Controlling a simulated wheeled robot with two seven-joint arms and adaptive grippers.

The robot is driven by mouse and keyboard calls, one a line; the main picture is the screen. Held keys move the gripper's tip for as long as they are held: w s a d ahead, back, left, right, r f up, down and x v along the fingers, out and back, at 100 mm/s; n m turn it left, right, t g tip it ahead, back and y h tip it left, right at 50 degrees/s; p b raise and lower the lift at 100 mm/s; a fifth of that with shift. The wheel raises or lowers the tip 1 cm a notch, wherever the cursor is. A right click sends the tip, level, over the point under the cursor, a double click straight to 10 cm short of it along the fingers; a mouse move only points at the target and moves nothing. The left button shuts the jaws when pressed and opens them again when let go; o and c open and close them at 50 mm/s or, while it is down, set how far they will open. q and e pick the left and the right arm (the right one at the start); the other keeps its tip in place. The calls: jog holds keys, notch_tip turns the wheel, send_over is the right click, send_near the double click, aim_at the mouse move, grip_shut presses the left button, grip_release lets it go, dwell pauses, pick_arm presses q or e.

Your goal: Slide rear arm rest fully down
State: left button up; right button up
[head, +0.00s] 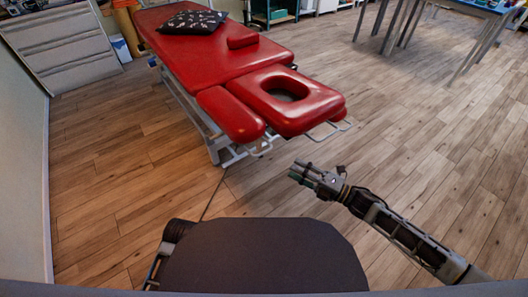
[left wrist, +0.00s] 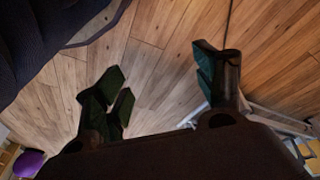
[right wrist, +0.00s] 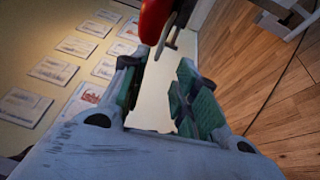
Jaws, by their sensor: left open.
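The red treatment table (head: 193,55) stands at the upper left, with a face-hole headrest (head: 313,104) at its near end. One red arm rest pad (head: 231,113) sits low beside the headrest's left side. A metal bracket (head: 335,130) shows at the headrest's right; I cannot tell whether an arm rest is hidden there. My right gripper (head: 305,174) is open and empty, in front of the table's near end and apart from it. In the right wrist view its fingers (right wrist: 160,95) are apart, below a red padded end (right wrist: 153,20). My left gripper (left wrist: 163,90) is open and empty over the floor.
A patterned black pillow (head: 192,22) and a small red pad (head: 242,41) lie on the table. A white drawer cabinet (head: 65,50) stands at the left wall. A metal-legged table (head: 400,25) is at the upper right. Wooden floor (head: 430,150) is clear on the right.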

aim_at(264, 152)
jog(key=b+x, duration=0.2)
jog(key=x, duration=1.1)
jog(key=shift+w+a, duration=0.2)
pick_arm(q)
jog(key=r, duration=0.3)
jog(key=shift+w+d+t, duration=0.15)
jog(key=shift+d+t, duration=0.15)
jog(key=shift+t, duration=0.1)
jog(key=shift+f, duration=0.1)
pick_arm(e)
grip_shut()
